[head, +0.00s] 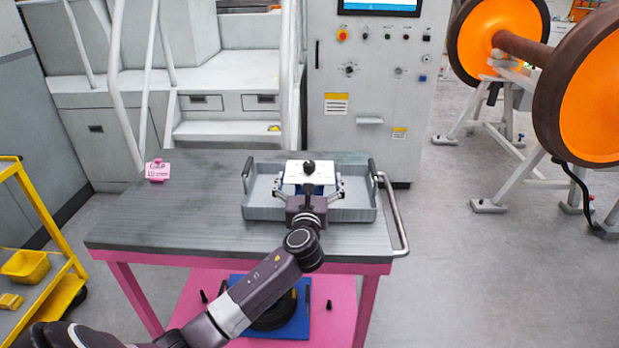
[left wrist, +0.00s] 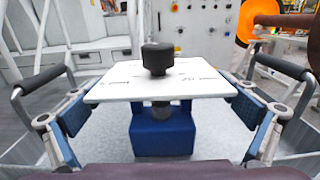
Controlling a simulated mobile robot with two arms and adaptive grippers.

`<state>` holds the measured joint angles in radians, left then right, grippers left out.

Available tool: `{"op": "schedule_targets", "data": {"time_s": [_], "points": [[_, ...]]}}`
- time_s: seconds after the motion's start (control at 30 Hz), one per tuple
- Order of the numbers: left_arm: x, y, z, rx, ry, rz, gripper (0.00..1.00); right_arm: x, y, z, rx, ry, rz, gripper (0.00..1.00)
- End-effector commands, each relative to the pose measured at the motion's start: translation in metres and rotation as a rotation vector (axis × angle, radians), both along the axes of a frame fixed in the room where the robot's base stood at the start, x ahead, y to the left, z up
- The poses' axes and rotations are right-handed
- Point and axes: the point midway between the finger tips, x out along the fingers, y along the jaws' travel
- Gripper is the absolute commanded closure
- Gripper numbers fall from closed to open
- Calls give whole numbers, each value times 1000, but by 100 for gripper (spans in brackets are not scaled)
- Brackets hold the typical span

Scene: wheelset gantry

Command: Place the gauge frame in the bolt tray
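The gauge frame (head: 296,178) is a white plate with a black knob on top and a blue block below. It is inside the grey bolt tray (head: 350,214) on the cart's top. In the left wrist view the gauge frame (left wrist: 163,135) looks upright, its blue block low over the tray floor; contact beneath is hard to see. My left gripper (head: 308,187) reaches over the tray's near side. Its blue-padded fingers are spread wide on either side of the blue block, with gaps between. My right gripper is out of view.
The tray has raised dark handles (head: 373,170) at both ends. A small pink holder with a white label (head: 157,171) stands at the cart's left. A control cabinet (head: 370,100) stands behind.

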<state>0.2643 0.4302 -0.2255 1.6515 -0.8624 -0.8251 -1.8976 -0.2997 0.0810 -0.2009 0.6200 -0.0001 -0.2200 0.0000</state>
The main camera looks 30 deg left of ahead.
Motion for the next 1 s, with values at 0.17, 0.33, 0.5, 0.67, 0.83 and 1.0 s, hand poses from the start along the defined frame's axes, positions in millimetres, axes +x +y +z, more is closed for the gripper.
{"op": "schedule_targets", "data": {"time_s": [0.17,0.33,0.5,0.67,0.83,1.0], "points": [[0,0,0,0,0,0,0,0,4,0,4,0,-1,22],[-3,-2,3,0,0,-1,0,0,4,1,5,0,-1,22],[-26,-17,2,0,1,-3,0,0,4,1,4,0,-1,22],[-57,-35,2,-2,1,-3,0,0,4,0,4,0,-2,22],[-84,-52,2,-2,1,-3,0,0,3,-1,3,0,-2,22],[-99,-61,3,0,0,-1,0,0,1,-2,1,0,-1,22]]}}
